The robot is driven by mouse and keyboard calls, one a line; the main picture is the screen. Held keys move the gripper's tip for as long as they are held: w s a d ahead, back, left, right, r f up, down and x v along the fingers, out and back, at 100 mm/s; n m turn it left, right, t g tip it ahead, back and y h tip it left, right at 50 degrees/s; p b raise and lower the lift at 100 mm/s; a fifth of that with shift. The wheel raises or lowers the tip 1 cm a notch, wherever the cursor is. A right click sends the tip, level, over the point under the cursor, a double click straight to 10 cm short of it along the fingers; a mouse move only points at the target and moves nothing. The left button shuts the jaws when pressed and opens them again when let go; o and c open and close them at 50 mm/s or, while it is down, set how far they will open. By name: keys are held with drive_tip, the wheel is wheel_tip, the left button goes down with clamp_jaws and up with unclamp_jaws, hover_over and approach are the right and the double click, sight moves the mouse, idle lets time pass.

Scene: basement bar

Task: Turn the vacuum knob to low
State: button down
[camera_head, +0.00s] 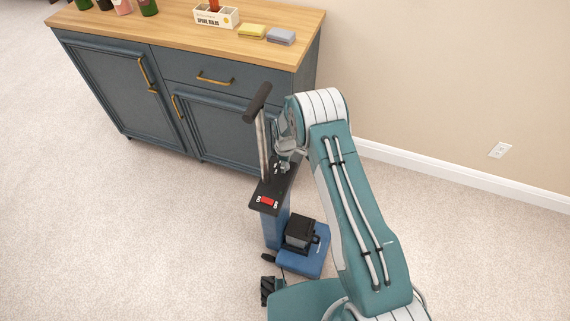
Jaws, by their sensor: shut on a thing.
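The vacuum stands upright on the carpet, with a blue body (272,231), a black top panel (266,190) and a tall handle with a black grip (257,103). A red switch (267,202) sits at the near end of the panel. My gripper (284,166) reaches down to the far part of the panel, just right of the handle pole. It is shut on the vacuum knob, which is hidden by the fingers. The knob's setting and any low mark cannot be read.
A blue cabinet with a wooden top (170,28) stands behind the vacuum, holding bottles, a white box (216,18) and sponges (252,30). The vacuum's blue base (312,262) is on the floor. Carpet at left is clear; a wall is at right.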

drive_tip(key=shift+s+f+n, duration=0.1)
drive_tip(key=shift+f+n, duration=0.05)
drive_tip(key=shift+n, duration=0.65)
drive_tip(key=shift+c, duration=1.3)
unclamp_jaws()
wheel_tip(320, 180, up, 12)
